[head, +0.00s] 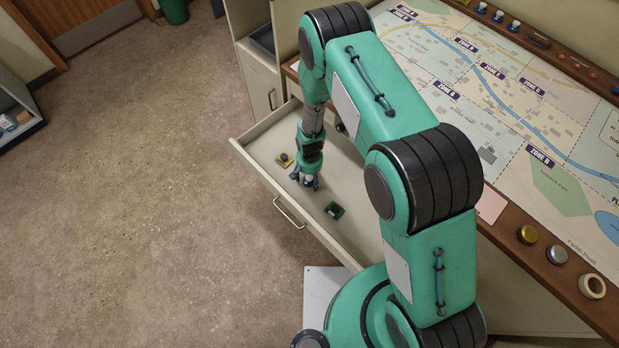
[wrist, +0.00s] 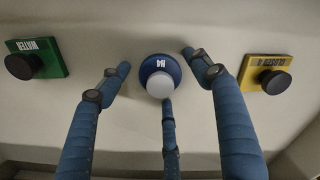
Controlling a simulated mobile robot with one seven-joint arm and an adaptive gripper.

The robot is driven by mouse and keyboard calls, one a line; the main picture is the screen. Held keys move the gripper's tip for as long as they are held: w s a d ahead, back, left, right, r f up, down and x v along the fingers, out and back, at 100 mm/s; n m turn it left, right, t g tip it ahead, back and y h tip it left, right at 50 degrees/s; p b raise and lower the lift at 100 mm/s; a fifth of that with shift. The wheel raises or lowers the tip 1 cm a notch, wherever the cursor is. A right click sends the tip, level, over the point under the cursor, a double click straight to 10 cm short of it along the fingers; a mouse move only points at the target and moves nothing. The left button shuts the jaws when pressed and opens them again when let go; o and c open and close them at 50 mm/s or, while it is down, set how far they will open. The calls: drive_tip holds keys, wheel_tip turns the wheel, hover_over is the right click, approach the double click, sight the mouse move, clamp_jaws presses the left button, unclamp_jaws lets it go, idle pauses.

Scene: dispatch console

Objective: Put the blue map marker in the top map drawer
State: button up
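The blue map marker (wrist: 148,70) is a round blue disc labelled H4 with a pale knob. In the wrist view it appears to rest on the drawer floor, between my gripper's fingers. The map drawer (head: 262,148) is pulled open under the map table. My gripper (head: 305,183) points down inside it. In the wrist view my gripper (wrist: 158,80) has its three blue fingers spread around the marker, with gaps visible at the sides. In the head view the fingers mostly hide the marker.
A yellow marker (head: 285,160) and a green marker (head: 334,210) lie in the drawer on either side of my gripper. The wrist view shows the green one labelled WATER (wrist: 48,50) and the yellow one labelled CLOSED (wrist: 290,68). The map table's wooden edge (head: 500,222) overhangs the drawer.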

sight(310, 177)
drive_tip(key=shift+r, duration=0.1)
wheel_tip(310, 177, up, 12)
drive_tip(key=p, duration=0.1)
idle(0.9)
idle(0.7)
